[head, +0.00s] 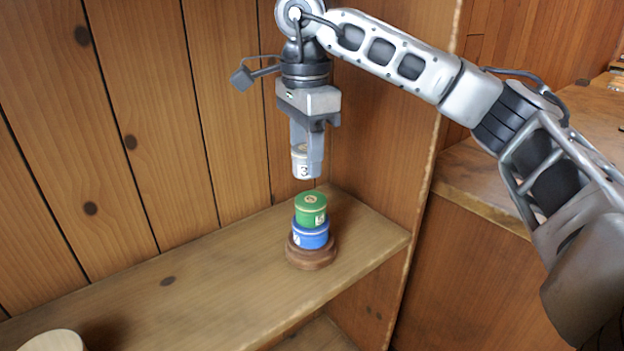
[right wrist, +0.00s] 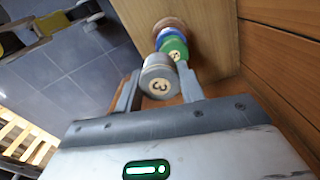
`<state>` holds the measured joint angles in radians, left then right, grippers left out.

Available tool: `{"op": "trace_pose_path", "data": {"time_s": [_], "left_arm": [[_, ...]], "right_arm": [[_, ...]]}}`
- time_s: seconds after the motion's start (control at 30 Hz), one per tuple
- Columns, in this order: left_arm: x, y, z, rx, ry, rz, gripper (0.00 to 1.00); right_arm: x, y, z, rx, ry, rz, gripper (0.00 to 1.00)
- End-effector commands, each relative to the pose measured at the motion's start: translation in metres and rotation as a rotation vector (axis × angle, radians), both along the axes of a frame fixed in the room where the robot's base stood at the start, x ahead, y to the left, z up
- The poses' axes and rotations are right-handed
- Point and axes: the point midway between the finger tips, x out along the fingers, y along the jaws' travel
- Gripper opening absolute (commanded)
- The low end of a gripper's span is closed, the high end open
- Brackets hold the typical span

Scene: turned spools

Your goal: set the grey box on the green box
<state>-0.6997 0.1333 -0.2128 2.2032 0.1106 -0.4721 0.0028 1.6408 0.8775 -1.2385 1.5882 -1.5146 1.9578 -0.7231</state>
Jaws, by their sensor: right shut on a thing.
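My right gripper (head: 306,165) points down and is shut on the grey box (head: 299,165), a small round box with a number 3 label. In the right wrist view the grey box (right wrist: 158,84) sits between the two fingers. The green box (head: 310,207) is round and stands on a blue box (head: 310,236), which stands on a round brown wooden base (head: 311,258) on the shelf. The grey box is held above the green box with a clear gap, slightly left of it in the head view. The green box also shows in the right wrist view (right wrist: 175,46). My left gripper is not in view.
A pale round wooden thing (head: 53,341) is at the bottom left. A plank wall stands behind, and an upright side panel (head: 385,120) stands to the right.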

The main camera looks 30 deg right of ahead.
Motion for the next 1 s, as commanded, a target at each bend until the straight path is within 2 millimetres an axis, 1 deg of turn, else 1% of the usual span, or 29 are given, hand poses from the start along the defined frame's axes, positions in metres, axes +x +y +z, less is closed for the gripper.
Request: {"op": "trace_pose_path", "data": {"time_s": [0.1,0.27,0.4,0.5,0.57,0.63,0.87,1.0], "left_arm": [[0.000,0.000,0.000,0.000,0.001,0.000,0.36],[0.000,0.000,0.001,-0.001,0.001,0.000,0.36],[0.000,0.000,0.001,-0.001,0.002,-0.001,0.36],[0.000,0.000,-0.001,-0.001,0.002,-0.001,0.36],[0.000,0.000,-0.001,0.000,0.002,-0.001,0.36],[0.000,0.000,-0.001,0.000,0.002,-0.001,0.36],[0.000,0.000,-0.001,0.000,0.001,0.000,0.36],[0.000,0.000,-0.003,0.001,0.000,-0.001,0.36]], "right_arm": [[0.007,-0.009,-0.012,0.001,0.001,-0.002,0.17],[0.012,-0.014,-0.022,0.001,0.000,-0.001,0.17],[0.021,-0.027,-0.040,0.000,0.002,-0.003,0.17],[0.019,-0.025,-0.058,0.000,0.000,0.000,0.17],[0.019,-0.025,-0.064,0.001,0.000,0.000,0.17],[0.019,-0.024,-0.067,0.002,-0.001,0.001,0.17],[0.019,-0.024,-0.067,0.002,-0.002,0.000,0.17],[0.019,-0.024,-0.071,0.002,-0.002,0.000,0.17]]}}
